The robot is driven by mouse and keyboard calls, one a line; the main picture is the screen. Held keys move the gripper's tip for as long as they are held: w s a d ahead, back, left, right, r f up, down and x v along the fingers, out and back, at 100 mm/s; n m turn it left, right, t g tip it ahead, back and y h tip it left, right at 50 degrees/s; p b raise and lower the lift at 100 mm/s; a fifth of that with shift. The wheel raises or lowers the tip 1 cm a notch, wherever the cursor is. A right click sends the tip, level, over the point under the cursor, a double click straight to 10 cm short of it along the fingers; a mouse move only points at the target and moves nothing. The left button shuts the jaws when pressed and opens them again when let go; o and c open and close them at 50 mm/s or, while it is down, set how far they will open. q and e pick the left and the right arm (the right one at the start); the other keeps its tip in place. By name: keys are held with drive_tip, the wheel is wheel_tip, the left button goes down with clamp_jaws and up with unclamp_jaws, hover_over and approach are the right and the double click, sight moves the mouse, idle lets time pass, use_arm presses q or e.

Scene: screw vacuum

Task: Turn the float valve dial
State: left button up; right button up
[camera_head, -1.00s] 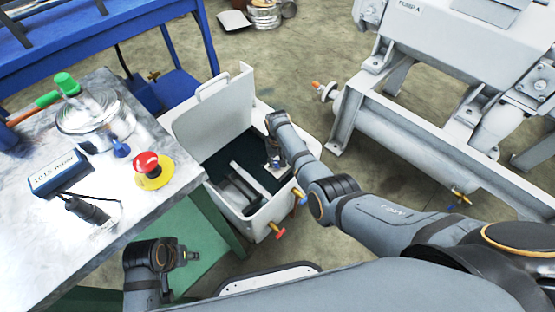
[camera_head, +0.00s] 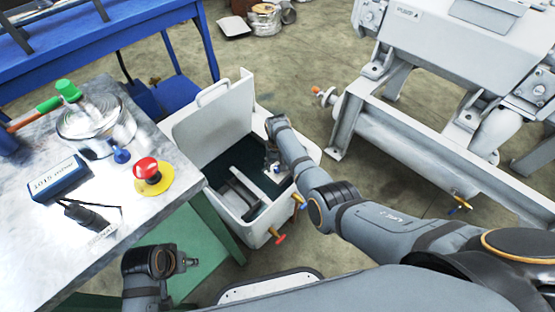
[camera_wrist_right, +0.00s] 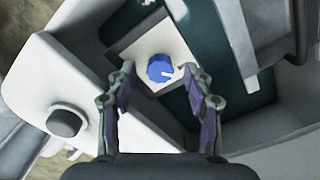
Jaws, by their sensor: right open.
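The float valve dial (camera_wrist_right: 160,68) is a blue round knob with a white pointer mark on a pale square plate (camera_wrist_right: 135,48). It sits inside an open white tank (camera_head: 208,190). In the right wrist view my right gripper (camera_wrist_right: 162,82) is open, its two fingers apart on either side of the dial, and I see no contact. In the head view my right gripper (camera_head: 274,166) reaches down into the tank and the dial is mostly hidden by it. My left gripper (camera_head: 190,262) is at the lower left, below the table edge; its jaws are too small to tell.
The raised tank lid (camera_head: 215,120) stands behind the opening. A grey pump frame (camera_head: 400,150) stands at right.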

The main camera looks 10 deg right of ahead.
sight(277, 168)
wheel_tip(277, 168, up, 11)
drive_tip(key=shift+r, duration=0.2)
idle(0.5)
